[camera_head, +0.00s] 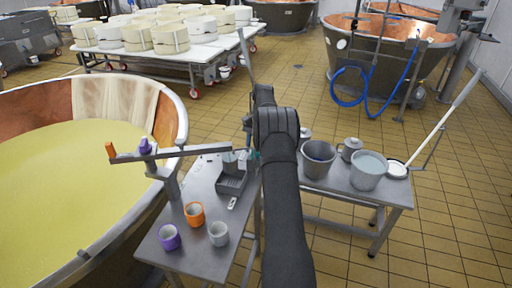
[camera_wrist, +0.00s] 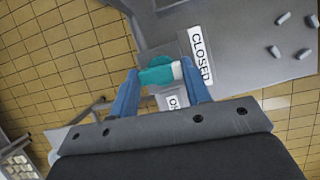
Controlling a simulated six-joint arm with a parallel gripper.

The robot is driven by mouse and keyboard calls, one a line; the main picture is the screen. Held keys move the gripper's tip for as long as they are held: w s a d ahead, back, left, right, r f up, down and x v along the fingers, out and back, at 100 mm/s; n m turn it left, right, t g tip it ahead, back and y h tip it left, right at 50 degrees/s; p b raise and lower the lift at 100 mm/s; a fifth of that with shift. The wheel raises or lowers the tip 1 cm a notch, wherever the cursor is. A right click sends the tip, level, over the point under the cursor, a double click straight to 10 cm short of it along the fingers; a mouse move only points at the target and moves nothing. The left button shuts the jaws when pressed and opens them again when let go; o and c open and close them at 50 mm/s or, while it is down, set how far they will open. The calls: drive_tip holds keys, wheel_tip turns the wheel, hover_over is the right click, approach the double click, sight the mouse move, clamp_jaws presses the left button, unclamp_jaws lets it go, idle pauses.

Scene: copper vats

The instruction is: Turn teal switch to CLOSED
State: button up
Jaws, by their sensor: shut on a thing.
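The teal switch (camera_wrist: 158,74) shows in the wrist view, with a round base and a short lever with a pale tip. The lever points right, towards the white CLOSED label (camera_wrist: 201,54). In the head view only a sliver of teal (camera_head: 256,155) shows beside my dark arm, which hides most of the switch and the fingers.
A large vat (camera_head: 172,125) stands left. Buckets (camera_head: 368,171) stand on the right table. Tiled floor is free further right.

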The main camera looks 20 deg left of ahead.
drive_tip(key=shift+n, duration=0.6)
drive_tip(key=o, duration=1)
drive_tip(key=r, duration=0.4)
drive_tip(key=shift+d+r, duration=0.2)
drive_tip(key=shift+r, duration=0.1)
drive_tip(key=d+r, duration=0.2)
drive_tip(key=d, duration=0.1)
drive_tip(key=s+d+r, duration=0.1)
drive_tip(key=d+r, duration=0.1)
drive_tip(key=d, duration=0.2)
drive_tip(key=d+r, duration=0.2)
drive_tip(key=d, duration=0.2)
drive_tip(key=shift+s+d+r, duration=0.1)
drive_tip(key=shift+s+r, duration=0.05)
drive_tip(key=shift+r, duration=0.05)
